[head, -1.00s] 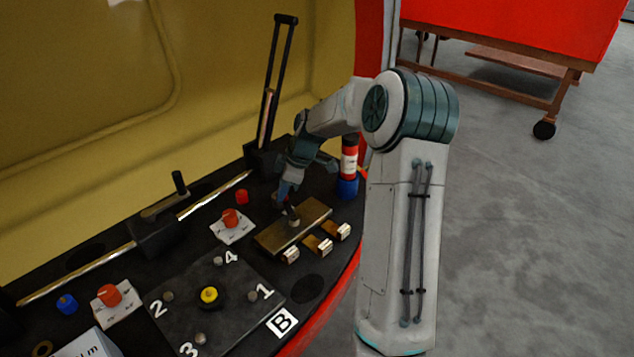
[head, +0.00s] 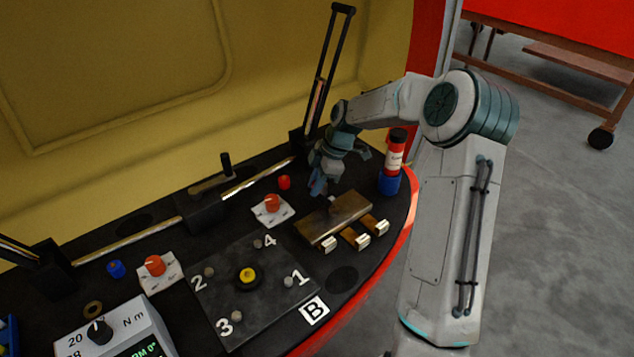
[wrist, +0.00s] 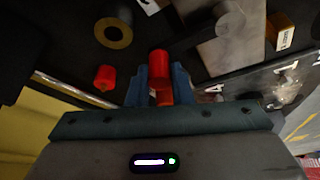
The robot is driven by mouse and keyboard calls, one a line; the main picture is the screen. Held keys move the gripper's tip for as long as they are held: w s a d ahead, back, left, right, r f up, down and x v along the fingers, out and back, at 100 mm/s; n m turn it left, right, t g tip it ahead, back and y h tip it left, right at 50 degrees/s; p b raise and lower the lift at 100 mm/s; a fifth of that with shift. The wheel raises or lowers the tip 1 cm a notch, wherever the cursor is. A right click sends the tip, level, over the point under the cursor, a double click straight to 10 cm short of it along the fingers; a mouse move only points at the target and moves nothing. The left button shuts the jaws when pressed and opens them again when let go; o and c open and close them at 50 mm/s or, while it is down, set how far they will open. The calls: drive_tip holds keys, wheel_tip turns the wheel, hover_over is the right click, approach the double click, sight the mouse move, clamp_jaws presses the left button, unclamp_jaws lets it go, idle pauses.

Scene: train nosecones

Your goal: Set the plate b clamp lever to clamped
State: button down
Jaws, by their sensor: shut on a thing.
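The clamp lever shows in the wrist view as a grey bar (wrist: 190,38) running from a round pivot on a metal block to a red cylindrical handle (wrist: 158,60). My gripper (wrist: 160,85) has its blue fingers on either side of this red handle and is shut on it. In the head view my gripper (head: 318,188) is low over the console, at the back left of the brass-coloured block (head: 345,212). The lever's handle is hidden there by the fingers. Plate B (head: 225,310), with numbers 1 to 4 and a yellow centre, lies to the front left.
A small red cap (head: 284,182) and an orange-red knob (head: 272,203) stand left of my gripper. A red and white bottle (head: 395,155) stands in a blue holder at right. A tall dark lever (head: 330,60) rises behind. Small blocks (head: 362,241) line the front.

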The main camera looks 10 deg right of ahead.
drive_tip(key=shift+a, duration=0.1)
drive_tip(key=c, duration=1.3)
unclamp_jaws()
drive_tip(key=shift+r, duration=0.1)
drive_tip(key=shift+d+r, duration=0.25)
drive_tip(key=p+v, duration=0.2)
drive_tip(key=v, duration=1.1)
drive_tip(key=shift+a, duration=0.1)
